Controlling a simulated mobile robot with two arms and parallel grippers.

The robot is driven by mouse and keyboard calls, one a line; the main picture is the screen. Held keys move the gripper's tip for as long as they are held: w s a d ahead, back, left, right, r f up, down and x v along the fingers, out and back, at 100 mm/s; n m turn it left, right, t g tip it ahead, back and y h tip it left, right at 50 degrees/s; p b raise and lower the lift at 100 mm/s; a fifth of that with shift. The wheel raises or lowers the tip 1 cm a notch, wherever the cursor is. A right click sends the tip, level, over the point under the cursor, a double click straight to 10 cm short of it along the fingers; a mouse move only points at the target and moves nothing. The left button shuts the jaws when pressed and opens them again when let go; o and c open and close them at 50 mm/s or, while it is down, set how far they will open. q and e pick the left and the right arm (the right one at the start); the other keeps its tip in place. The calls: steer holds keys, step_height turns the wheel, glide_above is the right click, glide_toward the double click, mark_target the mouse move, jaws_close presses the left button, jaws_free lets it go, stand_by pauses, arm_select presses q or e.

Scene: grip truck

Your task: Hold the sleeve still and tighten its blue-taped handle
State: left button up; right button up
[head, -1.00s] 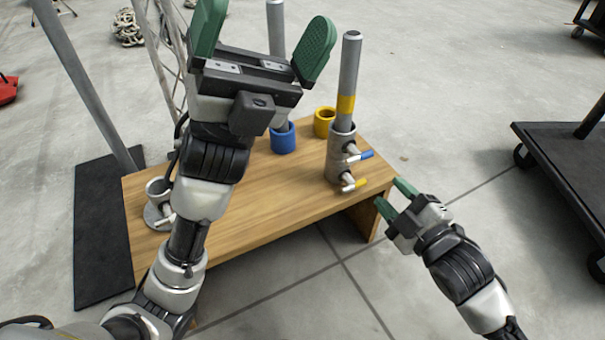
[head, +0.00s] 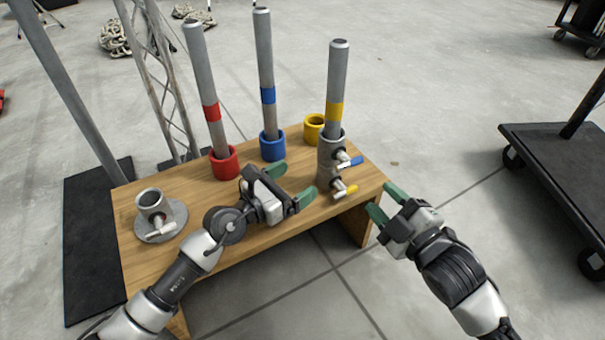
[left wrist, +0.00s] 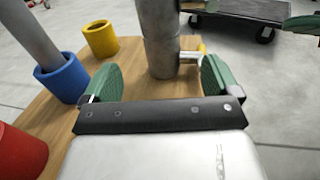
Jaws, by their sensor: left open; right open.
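The grey metal sleeve (head: 328,160) stands upright near the right end of the wooden bench, with a yellow-banded pole (head: 337,85) in its top. Its blue-taped handle (head: 352,162) sticks out to the right at the upper part. A yellow-taped handle (head: 345,192) sits below it. My left gripper (head: 292,183) is open just left of the sleeve, its fingers pointing at it. In the left wrist view the sleeve (left wrist: 160,45) stands ahead between the green fingertips, apart from them. My right gripper (head: 384,203) is open and empty, off the bench's right end, right of the handles.
The wooden bench (head: 250,235) also holds a red cup (head: 225,163) and a blue cup (head: 272,146) with poles, an empty yellow cup (head: 314,128), and a grey flanged socket (head: 152,203) at left. A black cart (head: 555,165) stands at right.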

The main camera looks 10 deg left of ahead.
mark_target(321, 165)
arm_select(q)
steer(key=x, duration=1)
steer(key=shift+w+d, duration=0.15)
steer(key=shift+d, duration=0.1)
steer(key=shift+c, duration=0.4)
